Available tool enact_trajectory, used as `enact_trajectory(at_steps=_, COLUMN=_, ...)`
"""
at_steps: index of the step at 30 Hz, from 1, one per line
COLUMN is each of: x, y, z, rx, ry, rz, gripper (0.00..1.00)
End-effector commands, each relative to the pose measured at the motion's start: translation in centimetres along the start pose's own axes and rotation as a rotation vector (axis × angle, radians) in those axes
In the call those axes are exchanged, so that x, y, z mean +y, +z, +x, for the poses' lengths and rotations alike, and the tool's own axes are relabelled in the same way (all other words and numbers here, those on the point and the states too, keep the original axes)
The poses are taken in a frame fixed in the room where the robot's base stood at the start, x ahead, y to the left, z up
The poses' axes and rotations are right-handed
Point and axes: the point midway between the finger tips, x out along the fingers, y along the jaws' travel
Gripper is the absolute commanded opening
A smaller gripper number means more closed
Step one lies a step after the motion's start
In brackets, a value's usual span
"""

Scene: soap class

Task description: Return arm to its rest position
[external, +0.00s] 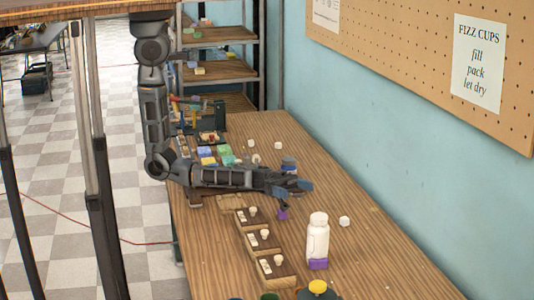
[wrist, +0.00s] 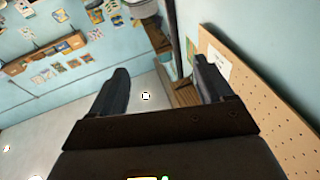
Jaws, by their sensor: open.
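My gripper (external: 294,190) reaches out over the wooden workbench (external: 360,240) in the external view, at the end of my arm, which bends down and then to the right. In the wrist view my gripper (wrist: 165,88) shows two dark fingers spread wide apart with nothing between them. A small purple object (external: 283,213) shows just below the gripper in the external view; I cannot tell whether it touches. A white bottle with a purple band (external: 317,240) stands upright to the right of and nearer than the gripper.
Wooden blocks with white pieces (external: 263,241) sit in a row below the arm. Coloured items (external: 225,151) crowd the bench behind the arm. A yellow-topped jar (external: 318,288) stands at the front. A pegboard (external: 400,50) hangs on the wall.

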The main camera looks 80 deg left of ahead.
Motion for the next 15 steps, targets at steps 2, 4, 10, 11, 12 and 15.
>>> enact_trajectory(at_steps=2, x=0.3, y=-1.0, z=-2.6, rx=0.055, ry=-0.102, rz=0.023, gripper=0.8)
enact_trajectory(at_steps=4, x=0.3, y=-2.0, z=-4.9, rx=0.094, ry=-0.192, rz=0.049, gripper=0.8)
enact_trajectory(at_steps=10, x=0.7, y=-5.2, z=-13.0, rx=0.149, ry=-0.485, rz=0.136, gripper=0.8)
enact_trajectory(at_steps=11, x=0.8, y=-5.7, z=-14.3, rx=0.15, ry=-0.53, rz=0.149, gripper=0.8)
enact_trajectory(at_steps=12, x=1.1, y=-6.3, z=-16.1, rx=0.146, ry=-0.59, rz=0.166, gripper=0.8)
enact_trajectory(at_steps=15, x=1.9, y=-7.9, z=-20.4, rx=0.122, ry=-0.732, rz=0.203, gripper=0.8)
